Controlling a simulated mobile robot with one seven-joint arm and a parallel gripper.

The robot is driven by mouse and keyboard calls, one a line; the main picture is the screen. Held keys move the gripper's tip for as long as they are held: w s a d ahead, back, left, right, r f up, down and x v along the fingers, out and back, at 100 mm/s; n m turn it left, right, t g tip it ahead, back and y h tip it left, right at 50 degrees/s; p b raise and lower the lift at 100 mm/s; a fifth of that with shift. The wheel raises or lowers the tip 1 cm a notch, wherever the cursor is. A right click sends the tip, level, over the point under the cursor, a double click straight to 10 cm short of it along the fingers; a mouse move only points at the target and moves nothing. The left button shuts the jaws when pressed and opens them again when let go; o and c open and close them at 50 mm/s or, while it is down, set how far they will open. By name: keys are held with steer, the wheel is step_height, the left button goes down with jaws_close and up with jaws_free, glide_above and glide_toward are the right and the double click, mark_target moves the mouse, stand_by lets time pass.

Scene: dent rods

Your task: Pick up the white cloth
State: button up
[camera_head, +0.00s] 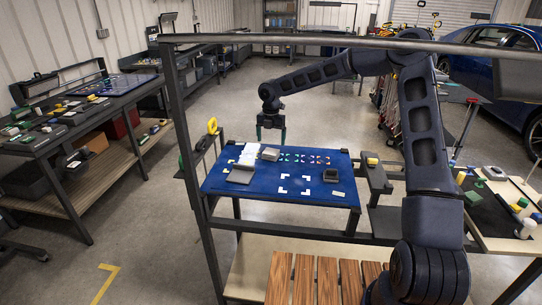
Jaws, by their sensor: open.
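The white cloth (249,153) lies crumpled on the left rear part of the blue mat (263,190) on the table. My gripper (271,136) hangs from the end of my arm, pointing down, above the rear edge of the mat. It is open, and I see nothing between its fingers. It is a little to the right of the cloth and appears apart from it.
A grey flat piece (241,174) lies in front of the cloth, and a small light block (270,154) sits to its right. A dark square box (331,175) stands at the mat's right. A dark metal frame post (191,150) rises at the left.

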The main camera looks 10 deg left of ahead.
mark_target(271, 151)
steer(key=shift+f, duration=3.6)
steer(key=shift+c, duration=0.2)
steer(key=c, duration=1)
